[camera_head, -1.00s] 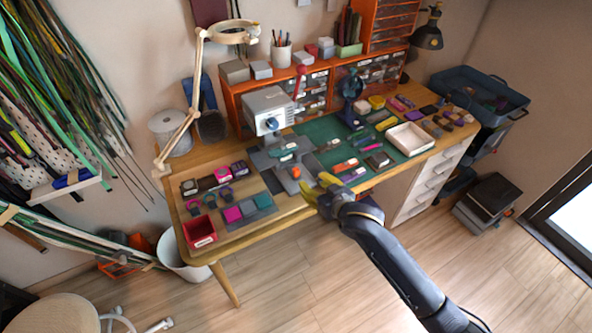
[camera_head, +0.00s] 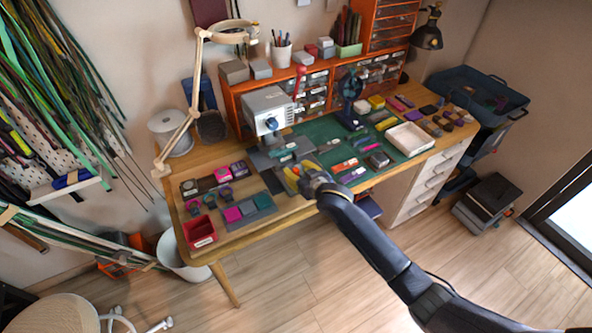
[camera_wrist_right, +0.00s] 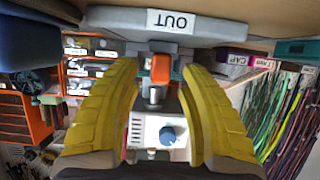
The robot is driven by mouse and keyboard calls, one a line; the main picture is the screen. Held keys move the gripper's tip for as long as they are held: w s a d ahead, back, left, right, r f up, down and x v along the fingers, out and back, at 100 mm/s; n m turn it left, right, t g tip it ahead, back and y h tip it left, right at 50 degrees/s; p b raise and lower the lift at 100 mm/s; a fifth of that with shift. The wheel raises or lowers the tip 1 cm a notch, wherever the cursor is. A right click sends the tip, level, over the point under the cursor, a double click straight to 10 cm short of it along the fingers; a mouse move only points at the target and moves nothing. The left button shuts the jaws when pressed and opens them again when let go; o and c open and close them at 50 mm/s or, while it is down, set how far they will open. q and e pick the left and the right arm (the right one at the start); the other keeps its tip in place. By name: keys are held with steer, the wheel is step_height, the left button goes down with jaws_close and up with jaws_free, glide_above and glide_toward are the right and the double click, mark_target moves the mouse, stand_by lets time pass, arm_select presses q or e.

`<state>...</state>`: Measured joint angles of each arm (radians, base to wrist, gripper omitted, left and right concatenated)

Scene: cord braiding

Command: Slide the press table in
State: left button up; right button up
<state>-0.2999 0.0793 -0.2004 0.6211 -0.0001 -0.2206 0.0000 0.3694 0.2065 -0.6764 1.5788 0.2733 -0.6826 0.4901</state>
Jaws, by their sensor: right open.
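The white press (camera_head: 268,108) with a blue knob (camera_head: 271,124) stands on the workbench; in the wrist view it appears upside down, its blue knob (camera_wrist_right: 168,135) low in the picture. The grey press table (camera_head: 262,160) lies at its foot, partly hidden by my gripper. The wrist view shows a grey slab (camera_wrist_right: 115,20) labelled OUT and an orange handle (camera_wrist_right: 160,68) on a metal post. My right gripper (camera_head: 293,178) is open, its yellow fingers on either side of the handle with gaps between. My left gripper is not in view.
A green mat (camera_head: 325,130) with small blocks and a white tray (camera_head: 409,139) lie right of the press. Colored pieces and a red bin (camera_head: 200,231) sit at the bench's left end. A beige lamp arm (camera_head: 178,130) stands behind left. Orange drawers (camera_head: 313,90) line the back.

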steer(key=shift+w+a+f, duration=0.15)
steer(key=shift+w+a, duration=0.05)
steer(key=shift+w, duration=0.2)
jaws_close()
stand_by(0.4)
